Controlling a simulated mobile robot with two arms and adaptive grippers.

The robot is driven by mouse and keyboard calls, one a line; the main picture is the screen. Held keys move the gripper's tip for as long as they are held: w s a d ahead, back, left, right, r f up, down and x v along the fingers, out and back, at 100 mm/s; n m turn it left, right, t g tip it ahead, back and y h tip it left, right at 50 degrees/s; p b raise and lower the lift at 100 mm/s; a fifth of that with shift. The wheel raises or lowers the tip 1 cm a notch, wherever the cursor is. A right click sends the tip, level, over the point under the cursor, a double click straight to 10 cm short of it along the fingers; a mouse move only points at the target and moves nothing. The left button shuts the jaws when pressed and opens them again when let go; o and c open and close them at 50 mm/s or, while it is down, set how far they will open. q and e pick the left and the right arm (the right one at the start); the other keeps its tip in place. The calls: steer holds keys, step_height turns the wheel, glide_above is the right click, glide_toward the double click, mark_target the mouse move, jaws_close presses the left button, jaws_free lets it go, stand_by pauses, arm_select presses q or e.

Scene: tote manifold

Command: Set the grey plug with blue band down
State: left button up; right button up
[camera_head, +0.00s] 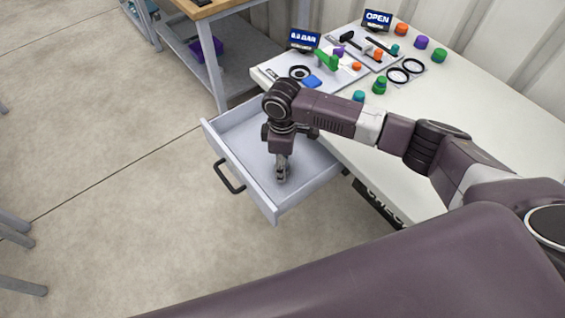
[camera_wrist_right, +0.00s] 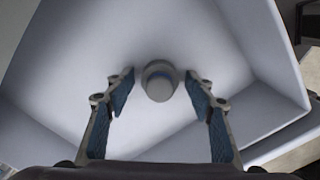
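The grey plug with blue band (camera_wrist_right: 158,84) is in the open drawer (camera_head: 236,165), seen nearly end-on in the right wrist view against the pale drawer floor. Its blue band is only partly visible. My right gripper (camera_wrist_right: 163,98) is open around the line to the plug, with one blue-padded finger on each side and a clear gap to both. In the head view, my right gripper (camera_head: 281,177) points down into the drawer, and I cannot make out the plug apart from it there. My left gripper is not in view.
The white table (camera_head: 478,105) stands beside the drawer. On it are coloured plugs, black rings (camera_head: 398,75), a green-handled part (camera_head: 326,60) and small signs (camera_head: 377,20). The drawer has raised walls and a black handle (camera_head: 229,177). Its floor around the plug looks clear.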

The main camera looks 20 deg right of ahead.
step_height(320, 180, up, 12)
steer(key=shift+r, duration=0.2)
stand_by(0.5)
stand_by(0.4)
